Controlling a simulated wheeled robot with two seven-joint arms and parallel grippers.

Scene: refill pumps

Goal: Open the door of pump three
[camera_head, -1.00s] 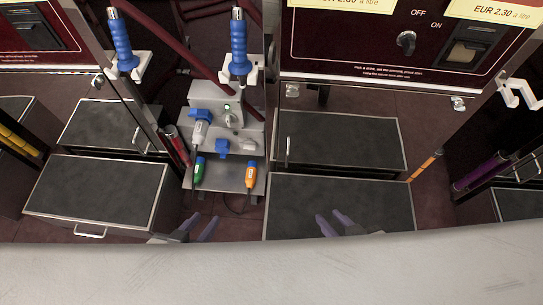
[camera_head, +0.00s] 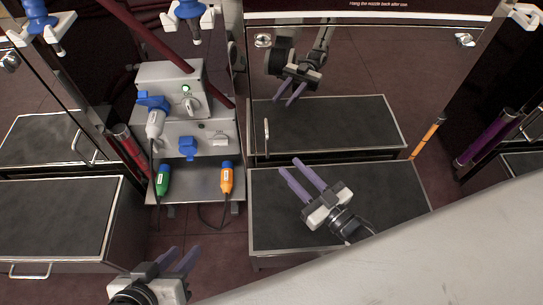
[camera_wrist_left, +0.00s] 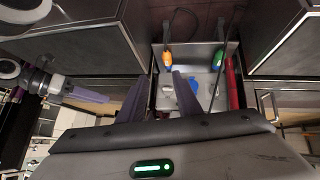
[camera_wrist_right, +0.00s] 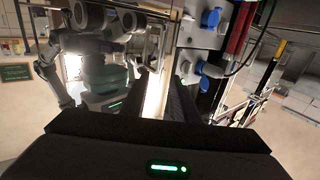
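The dark, mirror-like pump door (camera_head: 350,70) fills the centre right of the head view and looks shut. A small upright metal handle (camera_head: 266,135) is near its left edge. I cannot read a pump number in these frames. My right gripper (camera_head: 301,172) is open and empty, in front of the door and right of the handle, apart from it. Its reflection shows in the door. My left gripper (camera_head: 179,260) is open and empty at the lower left, below the socket unit. It touches nothing that I can see.
A black-topped box (camera_head: 390,200) stands before the door; another box (camera_head: 50,215) is at left. Between them is a grey socket unit (camera_head: 200,135) with green (camera_head: 163,180) and orange (camera_head: 226,178) plugs. A pale surface (camera_head: 440,265) crosses the lower right.

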